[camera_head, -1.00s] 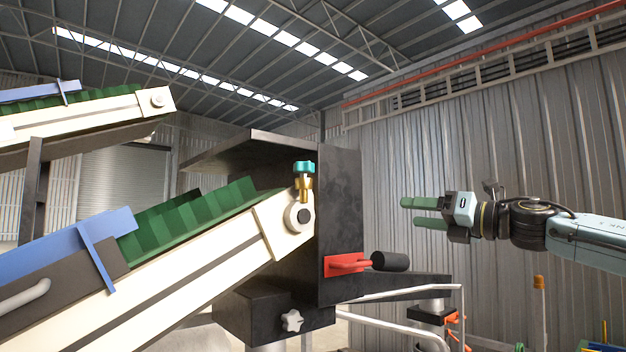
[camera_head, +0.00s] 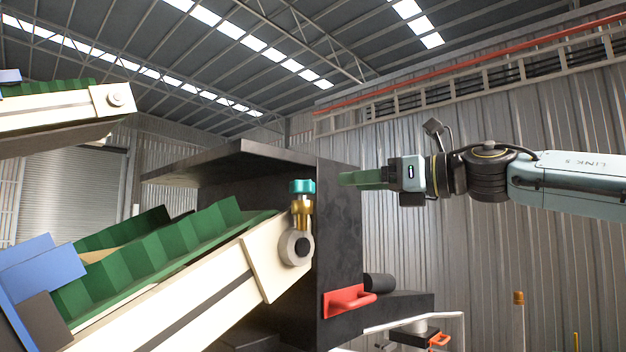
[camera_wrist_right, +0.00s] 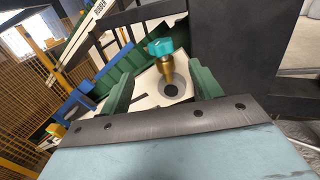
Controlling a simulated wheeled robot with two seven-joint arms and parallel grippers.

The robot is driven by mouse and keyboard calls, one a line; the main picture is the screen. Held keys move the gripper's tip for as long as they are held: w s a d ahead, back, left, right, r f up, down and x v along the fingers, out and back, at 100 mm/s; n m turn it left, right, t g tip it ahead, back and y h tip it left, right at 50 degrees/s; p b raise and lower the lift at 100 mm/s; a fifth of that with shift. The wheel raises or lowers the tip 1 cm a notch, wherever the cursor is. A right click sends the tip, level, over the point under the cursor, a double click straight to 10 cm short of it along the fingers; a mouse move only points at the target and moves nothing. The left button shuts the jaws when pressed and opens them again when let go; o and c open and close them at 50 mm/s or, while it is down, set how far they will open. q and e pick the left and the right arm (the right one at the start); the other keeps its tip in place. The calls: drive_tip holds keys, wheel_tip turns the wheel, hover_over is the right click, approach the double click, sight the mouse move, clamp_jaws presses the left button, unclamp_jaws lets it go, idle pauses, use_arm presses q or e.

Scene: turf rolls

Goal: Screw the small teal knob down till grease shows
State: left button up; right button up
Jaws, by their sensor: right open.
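The small teal knob (camera_head: 302,186) sits on top of a brass fitting (camera_head: 302,213) at the upper end of the cream conveyor frame. Below the fitting is a round grey bearing hub with a dark centre (camera_head: 297,247). My right gripper (camera_head: 345,179) is to the right of the knob, at about its height, pointing left, with a gap between them. In the right wrist view the knob (camera_wrist_right: 161,47) shows between and beyond the two spread green fingers, with nothing held. No grease can be made out. My left gripper is in neither view.
A black upright plate (camera_head: 338,245) stands just right of the knob, with a black hood (camera_head: 240,152) above the belt. A red handle (camera_head: 348,301) is lower on the plate. The green ribbed belt (camera_head: 165,250) runs down to the left. Open space lies right of the plate.

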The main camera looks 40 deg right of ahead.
sight(313, 187)
drive_tip(key=p+x, duration=0.3)
drive_tip(key=x, duration=0.5)
drive_tip(key=shift+w, duration=0.35)
drive_tip(key=shift+w+a+f, duration=0.1)
drive_tip(key=shift+w, duration=0.4)
drive_tip(key=c, duration=1)
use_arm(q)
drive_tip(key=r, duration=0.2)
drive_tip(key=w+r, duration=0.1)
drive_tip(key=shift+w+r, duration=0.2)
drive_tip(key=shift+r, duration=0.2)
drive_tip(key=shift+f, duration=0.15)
use_arm(e)
drive_tip(key=shift+a+h, duration=0.1)
drive_tip(key=shift+h, duration=0.2)
